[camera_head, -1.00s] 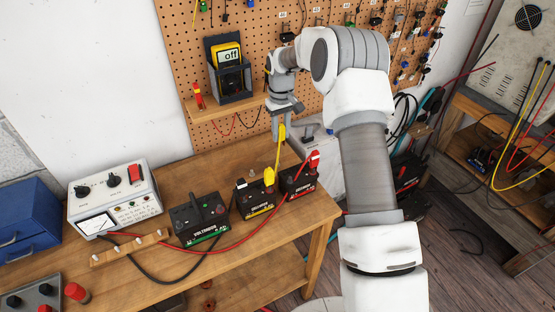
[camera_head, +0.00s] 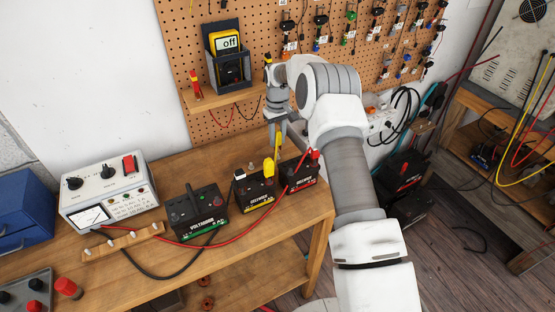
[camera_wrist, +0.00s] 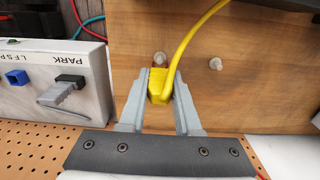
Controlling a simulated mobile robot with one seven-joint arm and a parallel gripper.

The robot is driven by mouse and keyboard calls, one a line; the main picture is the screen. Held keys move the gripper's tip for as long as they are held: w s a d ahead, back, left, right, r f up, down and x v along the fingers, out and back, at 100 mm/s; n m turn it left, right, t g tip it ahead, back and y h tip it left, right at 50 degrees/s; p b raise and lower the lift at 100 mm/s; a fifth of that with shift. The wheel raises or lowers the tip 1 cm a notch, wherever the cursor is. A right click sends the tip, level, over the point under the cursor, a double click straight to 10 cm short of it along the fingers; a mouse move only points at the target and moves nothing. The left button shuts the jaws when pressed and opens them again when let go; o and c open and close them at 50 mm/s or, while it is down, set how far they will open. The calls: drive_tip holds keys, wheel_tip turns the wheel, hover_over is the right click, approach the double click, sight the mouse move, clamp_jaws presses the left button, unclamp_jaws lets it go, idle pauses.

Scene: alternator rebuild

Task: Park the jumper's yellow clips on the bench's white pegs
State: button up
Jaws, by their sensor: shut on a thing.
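My gripper (camera_wrist: 159,88) is shut on one yellow clip (camera_wrist: 159,80), with a finger on each side of it. In the wrist view a white peg (camera_wrist: 160,57) shows just beyond the clip's tip. I cannot tell whether they touch. A second white peg (camera_wrist: 215,63) is bare, to the right. The yellow jumper cable (camera_wrist: 196,32) runs up from the clip and out of view. In the head view my gripper (camera_head: 278,138) is low over the bench's back right part, and another yellow clip (camera_head: 268,167) is on the middle battery (camera_head: 254,188).
A green-labelled battery (camera_head: 198,214) and a right battery (camera_head: 298,172) with a red clip (camera_head: 314,154) flank the middle one. A red cable (camera_head: 240,228) crosses the bench (camera_head: 170,180). A white box marked PARK (camera_wrist: 60,75) is close at left in the wrist view.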

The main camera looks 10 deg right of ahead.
drive_tip(key=shift+f, duration=0.25)
drive_tip(key=shift+f+b, duration=0.85)
drive_tip(key=shift+f, duration=0.25)
drive_tip(key=o, duration=1)
wheel_tip(320, 180, up, 8)
drive_tip(key=p, duration=0.4)
drive_tip(key=shift+r, duration=0.25)
